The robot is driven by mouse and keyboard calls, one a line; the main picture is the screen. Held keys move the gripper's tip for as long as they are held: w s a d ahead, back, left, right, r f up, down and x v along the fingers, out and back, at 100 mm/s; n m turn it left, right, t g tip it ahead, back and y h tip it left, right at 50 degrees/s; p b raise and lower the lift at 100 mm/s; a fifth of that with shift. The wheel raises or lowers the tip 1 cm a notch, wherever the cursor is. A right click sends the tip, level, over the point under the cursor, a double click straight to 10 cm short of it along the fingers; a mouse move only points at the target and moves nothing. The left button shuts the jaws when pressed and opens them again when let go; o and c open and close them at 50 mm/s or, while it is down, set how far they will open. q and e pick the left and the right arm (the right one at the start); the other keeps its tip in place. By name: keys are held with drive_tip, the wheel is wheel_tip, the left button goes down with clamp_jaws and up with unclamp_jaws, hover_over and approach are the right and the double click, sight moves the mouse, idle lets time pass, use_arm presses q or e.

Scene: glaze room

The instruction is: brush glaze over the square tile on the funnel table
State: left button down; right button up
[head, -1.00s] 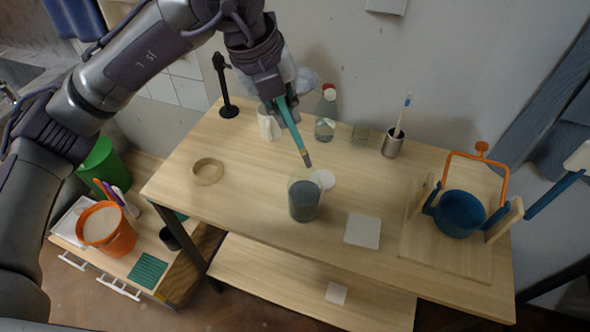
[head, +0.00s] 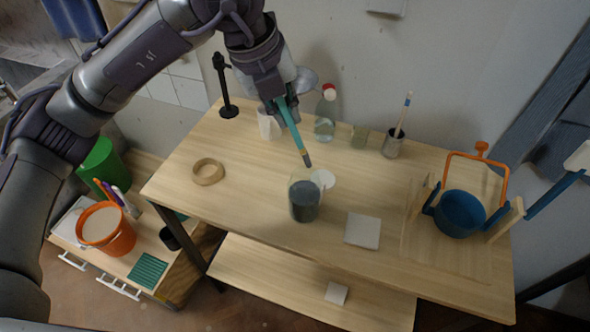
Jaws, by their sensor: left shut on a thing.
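My left gripper (head: 284,108) is shut on a teal-handled brush (head: 295,130) above the table. The brush slants down, its dark tip just above a clear jar of grey-blue glaze (head: 304,202); the tip looks clear of the liquid. A square white tile (head: 362,231) lies flat on the wooden table (head: 270,235), right of the jar near the front edge. A blue funnel (head: 460,213) with an orange hoop sits in a wooden stand at the right end. My right gripper is not in view.
A white disc (head: 322,179) lies behind the jar, and a wooden ring (head: 208,171) at left. A bottle (head: 325,115), a small glass (head: 360,136) and a metal cup (head: 392,145) line the back. Another pale tile (head: 336,293) lies on the lower shelf.

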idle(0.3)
use_arm(q)
drive_tip(key=shift+r+p, duration=0.9)
drive_tip(key=shift+r, duration=1.15)
drive_tip(key=shift+f, duration=0.1)
